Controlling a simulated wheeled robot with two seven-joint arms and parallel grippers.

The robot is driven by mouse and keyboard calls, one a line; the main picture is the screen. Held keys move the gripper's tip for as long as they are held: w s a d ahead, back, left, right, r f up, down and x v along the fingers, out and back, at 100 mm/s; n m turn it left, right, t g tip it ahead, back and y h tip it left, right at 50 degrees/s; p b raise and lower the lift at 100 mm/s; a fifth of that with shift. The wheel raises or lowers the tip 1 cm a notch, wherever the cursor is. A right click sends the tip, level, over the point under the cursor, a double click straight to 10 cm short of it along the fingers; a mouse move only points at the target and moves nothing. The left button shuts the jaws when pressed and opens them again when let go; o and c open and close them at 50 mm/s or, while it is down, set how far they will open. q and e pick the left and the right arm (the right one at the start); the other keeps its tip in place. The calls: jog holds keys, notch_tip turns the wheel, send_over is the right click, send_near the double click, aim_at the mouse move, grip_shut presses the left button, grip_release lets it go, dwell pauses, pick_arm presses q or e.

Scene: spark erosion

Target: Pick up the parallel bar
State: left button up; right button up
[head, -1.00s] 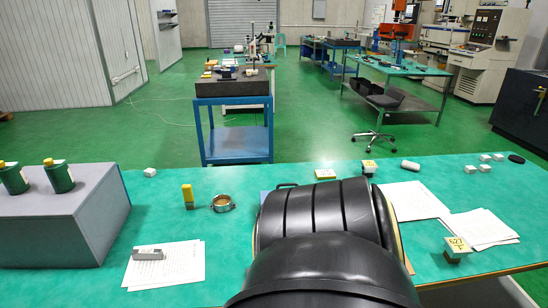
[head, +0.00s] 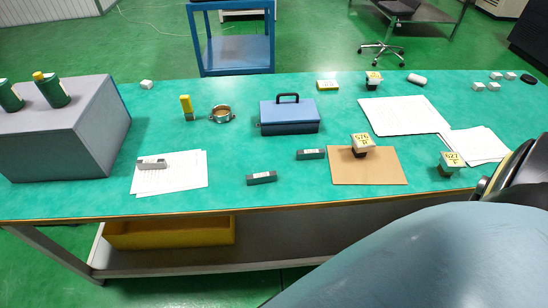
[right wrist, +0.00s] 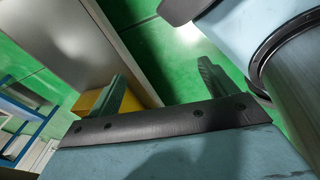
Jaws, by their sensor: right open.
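Two short dark grey-green bars with small pale labels lie apart on the green-topped table in the head view. One bar (head: 262,178) is near the front edge; the other bar (head: 311,154) is farther right, beside the brown board. A lighter grey metal block (head: 152,163) lies on white papers at the left. I cannot tell which of these is the parallel bar. My right gripper (right wrist: 162,80) shows in the right wrist view, its two fingers wide apart with nothing between them. My left gripper is in neither view.
A blue box with a handle (head: 290,117) stands mid-table. A brown board (head: 380,174) carries a labelled block (head: 360,145); another labelled block (head: 446,165) is at right. A big grey block (head: 65,135) fills the left end. A yellow bin (head: 170,233) sits under the table (head: 230,160).

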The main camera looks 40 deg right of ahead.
jog(key=shift+o, duration=1.4)
jog(key=w+a+r+n+t+p, duration=0.1)
jog(key=w+r+n+t, duration=0.1)
jog(key=w+r+n, duration=0.5)
jog(key=w+r, duration=0.1)
jog(key=w, duration=0.2)
jog(key=shift+w+a+r+n+t+h, duration=0.15)
jog(key=shift+w+r+n+t+h, duration=0.15)
jog(key=shift+r+n+t+h, duration=0.1)
jog(key=n+t+h+p, duration=0.2)
jog(key=n+t+h, duration=0.35)
jog(key=n, duration=0.75)
send_near(261, 176)
jog(key=shift+t+y, duration=0.35)
jog(key=shift+t, duration=0.1)
jog(key=w+d, duration=0.1)
jog(key=w+d+f+b, duration=0.1)
jog(key=w+d, duration=0.1)
jog(key=shift+w+f, duration=0.1)
jog(key=shift+f, duration=0.25)
jog(key=shift+a+f+b+x, duration=0.15)
jog(key=shift+b+x, duration=0.4)
jog(key=shift+x, duration=0.95)
jog(key=shift+a+f+b+x, duration=0.1)
jog(key=shift+b+x, duration=0.45)
jog(key=shift+x, duration=0.95)
jog(key=shift+c, duration=0.3)
jog(key=c, duration=1.1)
